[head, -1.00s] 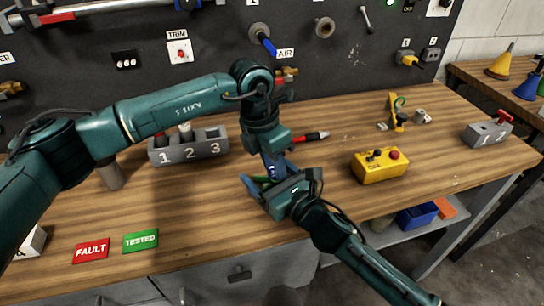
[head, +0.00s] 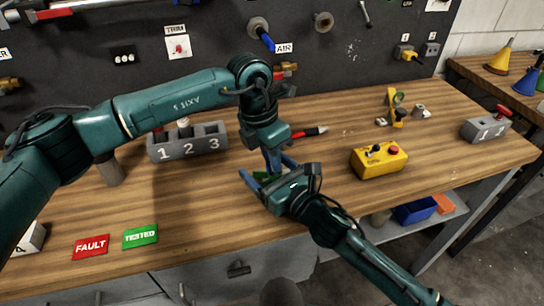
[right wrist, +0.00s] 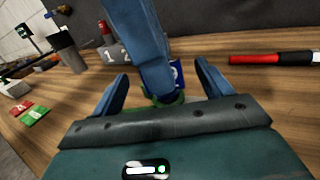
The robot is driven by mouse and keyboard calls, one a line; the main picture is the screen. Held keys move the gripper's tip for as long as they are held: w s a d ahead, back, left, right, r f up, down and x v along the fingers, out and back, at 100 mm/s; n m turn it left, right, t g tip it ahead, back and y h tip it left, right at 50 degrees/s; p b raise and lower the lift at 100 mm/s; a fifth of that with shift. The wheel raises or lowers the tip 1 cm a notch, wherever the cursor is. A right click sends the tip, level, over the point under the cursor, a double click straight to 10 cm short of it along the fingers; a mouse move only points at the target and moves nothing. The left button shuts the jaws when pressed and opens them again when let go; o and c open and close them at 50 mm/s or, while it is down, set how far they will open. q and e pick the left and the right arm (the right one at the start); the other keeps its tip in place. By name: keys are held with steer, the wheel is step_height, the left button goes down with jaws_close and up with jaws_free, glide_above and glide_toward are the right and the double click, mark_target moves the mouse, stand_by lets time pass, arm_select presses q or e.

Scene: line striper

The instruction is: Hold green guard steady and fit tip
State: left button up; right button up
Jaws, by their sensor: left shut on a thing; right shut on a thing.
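The green guard (head: 261,175) shows as a small green patch low over the bench in the head view. In the right wrist view the green guard (right wrist: 166,99) sits between the fingers of my right gripper (right wrist: 162,95), which is shut on it. My left gripper (head: 272,163) points down from above at the guard, and its blue fingers (right wrist: 140,45) cover much of it in the wrist view. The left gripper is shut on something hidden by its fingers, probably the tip. I cannot tell whether tip and guard touch.
A grey block (head: 187,145) numbered 1 2 3 stands behind left. A red and black pen-like tool (head: 310,132) lies behind the grippers. A yellow control box (head: 379,160) stands right. FAULT (head: 91,247) and TESTED (head: 140,238) cards lie front left. Bench between is clear.

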arm_select(q)
steer(key=shift+m+g, duration=0.4)
steer(key=shift+m, duration=1.6)
jaws_close()
arm_select(e)
steer(key=shift+f, duration=0.25)
arm_select(q)
steer(key=shift+f, duration=0.1)
steer(key=o, duration=1)
jaws_free()
steer(key=shift+o, duration=1.4)
arm_select(e)
steer(key=shift+d, duration=0.1)
arm_select(q)
steer(key=shift+s, duration=0.1)
steer(key=v, duration=0.7)
